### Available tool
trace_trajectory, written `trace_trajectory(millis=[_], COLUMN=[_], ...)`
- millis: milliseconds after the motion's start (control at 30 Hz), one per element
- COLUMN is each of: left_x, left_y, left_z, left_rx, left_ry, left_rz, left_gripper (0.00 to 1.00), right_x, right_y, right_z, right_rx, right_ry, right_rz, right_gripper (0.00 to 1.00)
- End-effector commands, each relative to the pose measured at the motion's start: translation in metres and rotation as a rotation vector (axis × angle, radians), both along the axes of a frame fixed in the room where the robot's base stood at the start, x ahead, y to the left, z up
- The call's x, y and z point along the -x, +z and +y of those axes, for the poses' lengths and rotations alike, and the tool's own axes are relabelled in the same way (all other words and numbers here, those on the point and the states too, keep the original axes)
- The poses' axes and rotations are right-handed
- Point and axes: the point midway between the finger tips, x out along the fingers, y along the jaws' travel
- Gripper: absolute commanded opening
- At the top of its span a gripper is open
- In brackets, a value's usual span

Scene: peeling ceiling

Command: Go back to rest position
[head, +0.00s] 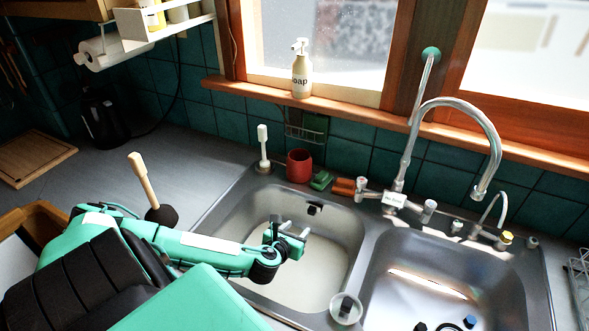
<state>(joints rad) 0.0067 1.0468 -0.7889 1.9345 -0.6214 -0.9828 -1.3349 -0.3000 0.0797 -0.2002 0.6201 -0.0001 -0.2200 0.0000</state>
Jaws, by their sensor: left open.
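My left arm comes in from the lower left. My left gripper (290,232) is over the left sink basin (325,262), open, with nothing seen between its fingers. My right gripper is not in the head view. The metal double sink spans the counter, and the right basin (400,262) holds several small dark and blue items at its bottom. A clear round strainer or cup (346,308) sits near the divider at the front.
A plunger (144,182) stands close by my left arm. A red cup (300,166), a green sponge (321,180) and a white brush (263,145) line the sink's back edge. A tall faucet (408,158) rises behind. A soap bottle (301,72) stands on the sill.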

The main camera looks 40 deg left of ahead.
Motion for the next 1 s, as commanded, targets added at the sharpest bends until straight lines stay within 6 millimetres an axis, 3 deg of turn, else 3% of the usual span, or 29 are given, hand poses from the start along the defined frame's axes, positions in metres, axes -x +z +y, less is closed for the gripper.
trace_trajectory(millis=[733,1000], left_x=[0.006,0.006], left_y=[0.005,0.048], left_z=[-0.003,-0.003], left_rx=[0.0,0.0], left_ry=[-0.001,-0.001], left_rz=[0.0,0.0], left_gripper=[0.45,0.45], right_x=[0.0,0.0], right_y=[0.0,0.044], right_z=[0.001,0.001], right_rx=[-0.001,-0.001], right_ry=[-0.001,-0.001], right_rz=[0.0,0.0], right_gripper=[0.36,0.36])
